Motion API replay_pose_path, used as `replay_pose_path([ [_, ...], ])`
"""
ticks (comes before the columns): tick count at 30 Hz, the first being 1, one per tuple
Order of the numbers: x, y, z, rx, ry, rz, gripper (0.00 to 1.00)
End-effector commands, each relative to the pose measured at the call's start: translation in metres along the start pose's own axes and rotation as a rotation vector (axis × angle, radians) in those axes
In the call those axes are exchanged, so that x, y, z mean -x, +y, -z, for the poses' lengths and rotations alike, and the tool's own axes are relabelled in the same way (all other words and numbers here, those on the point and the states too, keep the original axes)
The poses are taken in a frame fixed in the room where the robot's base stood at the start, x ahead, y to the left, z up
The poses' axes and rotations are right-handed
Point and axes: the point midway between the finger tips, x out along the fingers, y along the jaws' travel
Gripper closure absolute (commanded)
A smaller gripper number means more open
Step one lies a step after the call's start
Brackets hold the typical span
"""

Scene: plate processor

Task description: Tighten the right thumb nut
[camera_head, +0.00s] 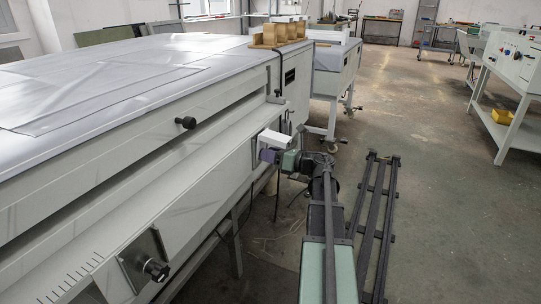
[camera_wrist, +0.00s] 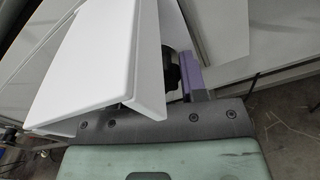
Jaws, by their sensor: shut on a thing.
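My gripper (camera_head: 267,148) is at the front face of the long white machine (camera_head: 215,160), toward its far right end. In the wrist view, a dark round knob (camera_wrist: 171,72), seemingly the right thumb nut, lies beside my purple finger (camera_wrist: 188,75). A large white angled piece (camera_wrist: 95,62) covers the other side, so the second finger and most of the nut are hidden. My gripper is shut on the nut. In the head view, my gripper and a white block (camera_head: 277,138) hide the nut. A second black knob (camera_head: 186,122) stands out from the machine's front further left.
A black dial on a square plate (camera_head: 155,270) is at the lower left of the front. Brown blocks (camera_head: 280,32) sit on the far end of the top. A dark rail (camera_head: 378,225) lies on the floor, with open floor to its right.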

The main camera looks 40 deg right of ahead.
Motion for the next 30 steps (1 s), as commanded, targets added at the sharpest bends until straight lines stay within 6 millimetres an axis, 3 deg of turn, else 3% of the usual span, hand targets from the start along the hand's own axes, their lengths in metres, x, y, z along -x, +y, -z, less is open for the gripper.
replay_pose_path([
  [20,0.0004,0.0,0.0003,-0.09,0.001,0.0,0.84],
  [21,0.0004,0.0,0.0003,-0.09,0.001,0.0,0.58],
  [24,0.0003,0.0,0.0003,-0.089,0.001,0.0,0.42],
  [26,0.0003,-0.0001,0.0002,-0.089,0.0,0.0,0.35],
  [30,0.0002,-0.0001,0.0002,-0.089,0.0,0.0,0.35],
])
